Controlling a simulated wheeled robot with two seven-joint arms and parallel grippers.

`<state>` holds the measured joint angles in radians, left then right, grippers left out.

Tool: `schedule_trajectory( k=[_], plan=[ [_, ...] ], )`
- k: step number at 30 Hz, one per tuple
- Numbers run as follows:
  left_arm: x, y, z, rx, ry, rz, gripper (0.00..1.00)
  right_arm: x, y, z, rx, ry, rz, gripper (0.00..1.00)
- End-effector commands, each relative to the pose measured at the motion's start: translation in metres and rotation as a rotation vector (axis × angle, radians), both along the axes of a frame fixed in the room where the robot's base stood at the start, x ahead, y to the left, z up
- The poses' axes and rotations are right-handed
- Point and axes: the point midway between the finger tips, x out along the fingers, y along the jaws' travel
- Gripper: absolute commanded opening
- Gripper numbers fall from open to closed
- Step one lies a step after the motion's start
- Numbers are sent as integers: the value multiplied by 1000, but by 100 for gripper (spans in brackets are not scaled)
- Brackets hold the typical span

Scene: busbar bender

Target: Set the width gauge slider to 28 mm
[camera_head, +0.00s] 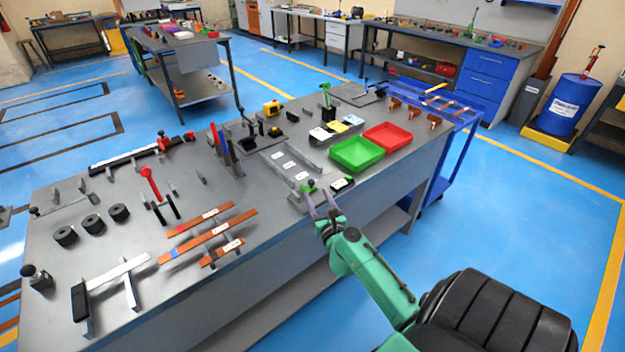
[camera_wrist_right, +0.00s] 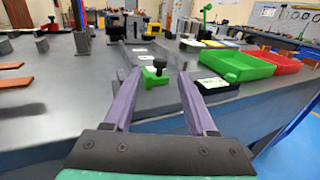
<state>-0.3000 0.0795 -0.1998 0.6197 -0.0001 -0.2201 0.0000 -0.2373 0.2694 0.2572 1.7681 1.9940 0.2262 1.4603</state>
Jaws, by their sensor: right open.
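The green slider with a black knob (camera_head: 308,187) sits at the near end of the grey gauge rail with white labels (camera_head: 290,166), close to the front edge of the bench. In the right wrist view the green slider (camera_wrist_right: 156,75) shows ahead, between the two purple fingers. My right gripper (camera_head: 321,197) is open and empty at the bench's front edge, its fingers pointing at the slider. I cannot tell whether the fingers straddle it or stop just short. The scale reading is too small to tell. My left gripper is not in view.
A green tray (camera_head: 357,154) and a red tray (camera_head: 388,136) stand right of the gauge. A small black device (camera_head: 342,184) lies close to the right of the slider. Copper bars (camera_head: 207,235) lie to the left. A blue cart (camera_head: 437,110) stands beyond the bench.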

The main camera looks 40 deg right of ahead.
Motion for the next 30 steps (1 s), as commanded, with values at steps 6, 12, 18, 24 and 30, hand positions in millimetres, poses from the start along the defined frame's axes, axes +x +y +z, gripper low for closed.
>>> schedule_trajectory(
  k=[6, 12, 18, 24, 30],
  plan=[
    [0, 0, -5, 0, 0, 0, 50, 50, -22, -1, -1, -2, -1, 57],
    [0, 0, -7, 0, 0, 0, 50, 68, -30, -1, 0, 1, 1, 57],
    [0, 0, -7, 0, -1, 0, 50, 69, -30, -1, 0, 1, 1, 57],
    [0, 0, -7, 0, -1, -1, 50, 68, -30, -1, 0, 1, 0, 0],
    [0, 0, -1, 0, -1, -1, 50, 68, -30, 1, 4, 0, -2, 0]
  ],
)
